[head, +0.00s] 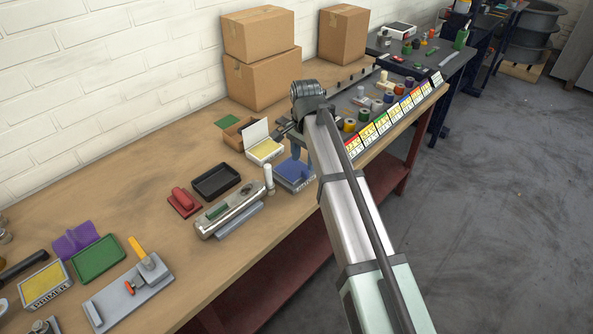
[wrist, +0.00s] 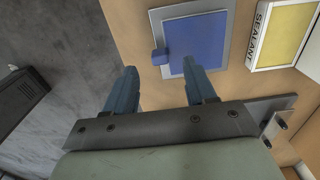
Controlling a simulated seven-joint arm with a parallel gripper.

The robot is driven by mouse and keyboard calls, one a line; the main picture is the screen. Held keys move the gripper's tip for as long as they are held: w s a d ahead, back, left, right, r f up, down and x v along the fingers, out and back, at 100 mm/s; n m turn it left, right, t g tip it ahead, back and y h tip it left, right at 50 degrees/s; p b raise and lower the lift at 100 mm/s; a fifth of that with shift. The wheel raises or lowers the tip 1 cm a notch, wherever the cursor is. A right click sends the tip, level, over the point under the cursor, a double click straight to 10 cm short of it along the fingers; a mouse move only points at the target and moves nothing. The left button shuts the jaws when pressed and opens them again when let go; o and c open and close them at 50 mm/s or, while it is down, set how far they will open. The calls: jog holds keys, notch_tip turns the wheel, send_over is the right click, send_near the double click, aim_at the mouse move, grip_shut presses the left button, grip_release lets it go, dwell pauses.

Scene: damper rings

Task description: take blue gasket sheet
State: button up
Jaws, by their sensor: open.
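The blue gasket sheet (wrist: 194,44) is a flat blue rectangle with a small raised block on its left edge in the wrist view. It lies on a grey bordered base (wrist: 170,15). In the head view the blue sheet (head: 286,174) is near the front edge of the bench, partly hidden by my gripper. My gripper (wrist: 160,68) is open and empty. Its two fingers point toward the sheet's near left corner, with the small block between the fingertips in the picture. I cannot tell the height of the fingertips above the sheet.
A yellow pad box (wrist: 288,32) marked SEALANT stands right of the sheet in the wrist view. In the head view a grey metal fixture (head: 230,210) and a black tray (head: 215,180) lie to the left. Colour-labelled signs (head: 382,123) line the bench edge to the right.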

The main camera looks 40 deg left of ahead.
aim_at(295, 167)
jog(key=shift+s+f, duration=0.1)
jog(key=shift+f, duration=2.55)
jog(key=shift+c, duration=0.4)
grip_shut()
